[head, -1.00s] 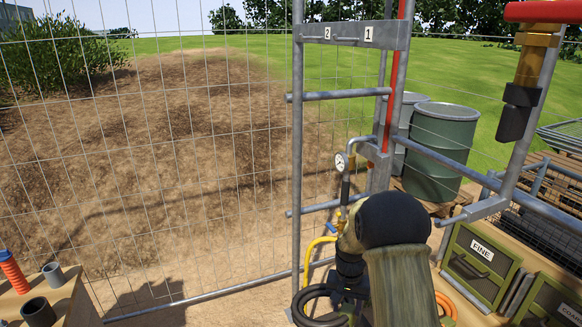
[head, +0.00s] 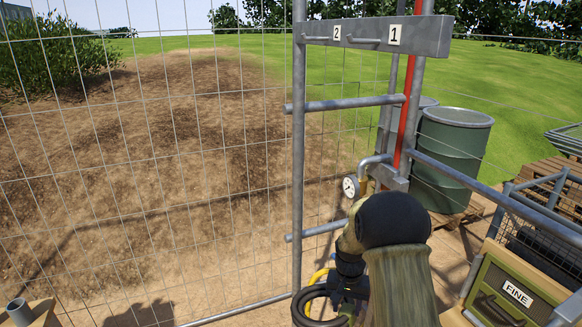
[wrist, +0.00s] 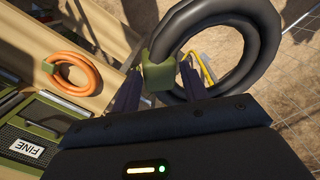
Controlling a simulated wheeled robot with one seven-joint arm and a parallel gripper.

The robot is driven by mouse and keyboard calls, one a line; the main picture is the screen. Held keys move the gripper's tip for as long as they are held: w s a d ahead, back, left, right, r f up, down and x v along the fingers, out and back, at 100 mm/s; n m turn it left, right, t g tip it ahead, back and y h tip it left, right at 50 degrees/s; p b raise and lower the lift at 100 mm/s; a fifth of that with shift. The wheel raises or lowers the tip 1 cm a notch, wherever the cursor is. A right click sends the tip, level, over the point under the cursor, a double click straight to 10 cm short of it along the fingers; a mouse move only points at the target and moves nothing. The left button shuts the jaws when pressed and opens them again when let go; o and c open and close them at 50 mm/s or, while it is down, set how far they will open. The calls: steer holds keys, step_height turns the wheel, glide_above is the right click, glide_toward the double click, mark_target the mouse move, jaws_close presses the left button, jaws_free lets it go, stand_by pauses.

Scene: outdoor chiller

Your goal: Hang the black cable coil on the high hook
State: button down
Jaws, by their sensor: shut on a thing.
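The black cable coil (wrist: 262,72) hangs in my gripper (wrist: 157,82), which is shut on the green tab (wrist: 158,72) at its edge. In the head view the coil (head: 309,312) shows low in the picture, partly cut by the bottom edge, with my gripper (head: 343,290) beside it, partly hidden by my arm. The high grey bar (head: 430,33) carries two pegs, a left hook labelled 2 (head: 320,38) and a right hook labelled 1 (head: 364,42). Both hooks are empty and well above the coil. A lower grey bracket (head: 390,179) stands on the same frame, partly behind my arm.
A pressure gauge (head: 350,187) and pipe stand just beyond my arm. Metal rungs (head: 350,104) and a wire fence (head: 200,180) lie ahead. A FINE box (head: 512,295) stands at the right. An orange coil (wrist: 72,72) shows in the wrist view.

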steer(key=shift+w, duration=0.3)
steer(key=shift+r, duration=0.1)
steer(key=shift+s+r+p, duration=0.1)
steer(key=shift+r+p, duration=0.05)
steer(key=shift+p, duration=0.3)
steer(key=p, duration=0.2)
steer(key=shift+s+r+p, duration=0.3)
steer(key=shift+r+p, duration=0.1)
steer(key=s+n+p, duration=0.1)
steer(key=p, duration=0.2)
steer(key=shift+d+r, duration=0.1)
steer(key=shift+r, duration=0.25)
steer(key=s+p, duration=0.1)
steer(key=p, duration=0.2)
steer(key=s+r+n+p, duration=0.1)
steer(key=s+p, duration=0.1)
steer(key=p, duration=0.2)
steer(key=s+n+p, duration=0.1)
steer(key=s+p, duration=0.1)
steer(key=p, duration=0.2)
steer(key=shift+r, duration=0.4)
steer(key=shift+f, duration=0.1)
